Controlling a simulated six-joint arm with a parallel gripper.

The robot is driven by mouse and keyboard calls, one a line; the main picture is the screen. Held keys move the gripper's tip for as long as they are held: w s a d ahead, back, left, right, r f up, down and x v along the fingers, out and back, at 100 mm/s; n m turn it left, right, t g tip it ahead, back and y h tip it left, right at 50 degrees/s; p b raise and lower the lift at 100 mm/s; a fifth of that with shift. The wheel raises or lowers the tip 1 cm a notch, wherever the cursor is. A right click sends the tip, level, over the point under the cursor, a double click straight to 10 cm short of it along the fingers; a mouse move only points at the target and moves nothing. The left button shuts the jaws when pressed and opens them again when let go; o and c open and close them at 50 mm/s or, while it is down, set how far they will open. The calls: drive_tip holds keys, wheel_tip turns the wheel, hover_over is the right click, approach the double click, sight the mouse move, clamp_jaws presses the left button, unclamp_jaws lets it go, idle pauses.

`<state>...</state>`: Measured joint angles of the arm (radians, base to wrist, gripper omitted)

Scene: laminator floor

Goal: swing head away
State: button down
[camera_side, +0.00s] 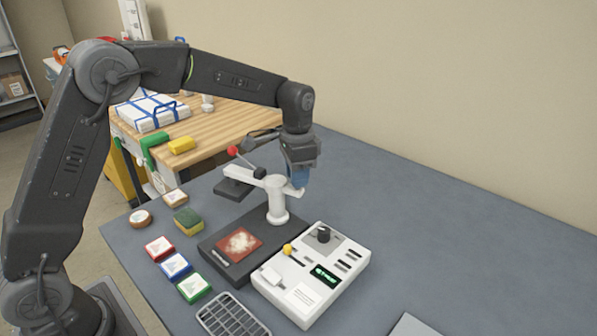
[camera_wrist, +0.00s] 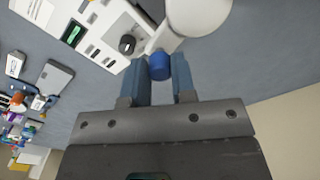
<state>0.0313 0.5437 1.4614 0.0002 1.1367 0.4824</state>
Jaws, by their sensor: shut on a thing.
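The press head is a white swing arm (camera_side: 248,181) on a round white post (camera_side: 277,205), with a dark flat plate (camera_side: 233,189) at its left end and a red-tipped lever. In the side view my gripper (camera_side: 299,183) is at the arm's right end. In the wrist view my gripper (camera_wrist: 160,75) is shut on a blue knob (camera_wrist: 160,66) attached to the white arm. The dark base (camera_side: 221,260) carries a reddish, pale-speckled patch (camera_side: 239,242), uncovered. The plate sits behind and left of this patch, apart from it.
A white control box (camera_side: 312,275) with a black knob and green display adjoins the base. Several colored blocks (camera_side: 176,265), a green-and-yellow sponge (camera_side: 188,221) and a grey grid rack (camera_side: 232,316) lie left and in front. The bench is clear at right.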

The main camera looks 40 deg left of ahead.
drive_tip(key=shift+s, duration=0.1)
idle(0.4)
drive_tip(key=c, duration=0.9)
unclamp_jaws()
drive_tip(key=shift+c, duration=0.2)
drive_tip(key=shift+r, duration=0.1)
wheel_tip(320, 180, up, 14)
